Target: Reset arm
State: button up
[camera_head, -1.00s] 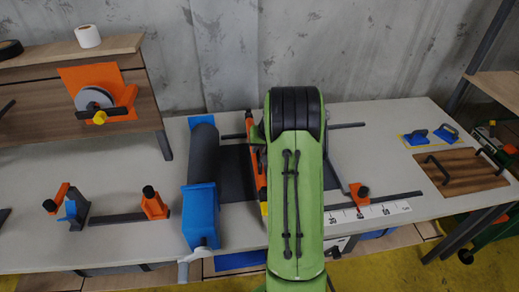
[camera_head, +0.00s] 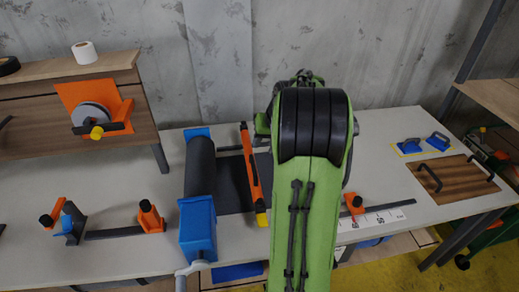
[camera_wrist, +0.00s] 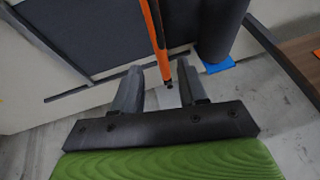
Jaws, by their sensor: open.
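My green arm rises in front of the workbench (camera_head: 110,255) in the head view and covers part of its middle. My gripper is hidden behind the arm there. In the wrist view my gripper (camera_wrist: 160,88) is open, its two dark fingers apart. The end of an orange bar (camera_wrist: 154,35) shows beyond and between the fingertips; I see no grip on it. The orange bar (camera_head: 251,170) also shows in the head view, just left of my arm, lying lengthwise over the dark mat (camera_head: 233,190).
A dark roller (camera_head: 200,165) with blue end blocks (camera_head: 198,230) stands left of the bar. Orange clamps (camera_head: 150,217) sit further left. A wooden shelf (camera_head: 70,62) with tape rolls stands at the back left. A wooden board (camera_head: 455,180) with handles lies at the right.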

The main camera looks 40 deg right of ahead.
jog(key=shift+v, duration=1.1)
jog(key=s+a+r+n, duration=0.2)
jog(key=s+a+r, duration=0.1)
jog(key=a, duration=0.8)
jog(key=s+a+r+n, duration=0.2)
jog(key=a+r, duration=0.2)
jog(key=a, duration=0.6)
jog(key=s+a+f+n, duration=0.2)
jog(key=s+a, duration=0.6)
jog(key=s, duration=0.5)
jog(key=shift+a+f+n+t+y, duration=0.2)
jog(key=shift+f+n+t+y, duration=0.15)
jog(key=shift+n, duration=0.25)
jog(key=shift+s+d, duration=0.1)
jog(key=shift+s, duration=0.05)
